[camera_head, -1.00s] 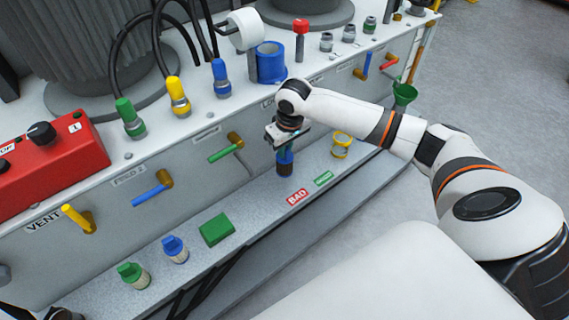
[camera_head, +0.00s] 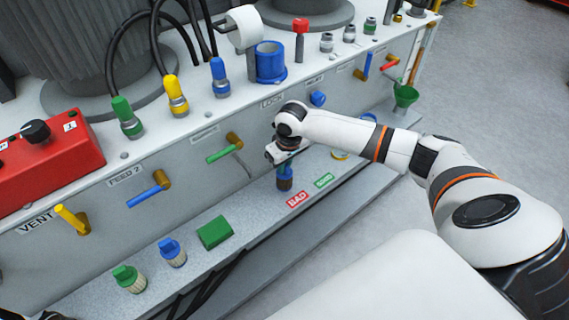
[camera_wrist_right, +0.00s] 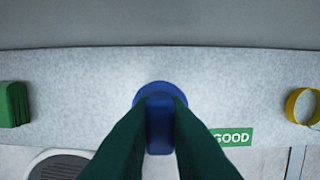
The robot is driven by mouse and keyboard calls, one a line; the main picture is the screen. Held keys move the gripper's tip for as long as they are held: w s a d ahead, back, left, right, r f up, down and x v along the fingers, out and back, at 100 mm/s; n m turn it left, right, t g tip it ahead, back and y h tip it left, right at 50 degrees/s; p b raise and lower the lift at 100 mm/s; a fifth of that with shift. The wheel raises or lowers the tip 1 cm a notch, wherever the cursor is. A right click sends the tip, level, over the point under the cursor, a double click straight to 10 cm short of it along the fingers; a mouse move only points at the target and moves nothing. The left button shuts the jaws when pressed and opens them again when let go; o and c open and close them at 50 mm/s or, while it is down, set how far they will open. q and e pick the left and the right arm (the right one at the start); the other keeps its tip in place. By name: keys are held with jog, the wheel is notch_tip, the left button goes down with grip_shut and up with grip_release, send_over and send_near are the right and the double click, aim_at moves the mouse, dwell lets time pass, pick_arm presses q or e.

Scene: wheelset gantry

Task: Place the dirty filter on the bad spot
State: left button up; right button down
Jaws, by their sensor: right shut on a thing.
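My right gripper (camera_head: 283,158) is shut on a blue-topped filter (camera_head: 284,180) with a dark brown lower body. The filter is upright at the shelf, just left of the red BAD label (camera_head: 297,199). I cannot tell whether its base touches the shelf. In the right wrist view the blue filter top (camera_wrist_right: 160,118) sits between the dark green fingers, and the BAD label is hidden. The green GOOD label (camera_wrist_right: 232,137) shows to the right there. My left gripper is not in view.
A green block (camera_head: 214,232), a blue-capped filter (camera_head: 172,251) and a green-capped filter (camera_head: 129,278) stand on the shelf (camera_head: 250,215) to the left. A yellow ring-shaped item (camera_wrist_right: 301,106) stands to the right. Valve handles stick out above the shelf.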

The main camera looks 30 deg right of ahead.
aim_at(288, 176)
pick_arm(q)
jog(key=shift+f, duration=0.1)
pick_arm(e)
jog(key=c, duration=1.4)
grip_release()
jog(key=shift+f, duration=0.1)
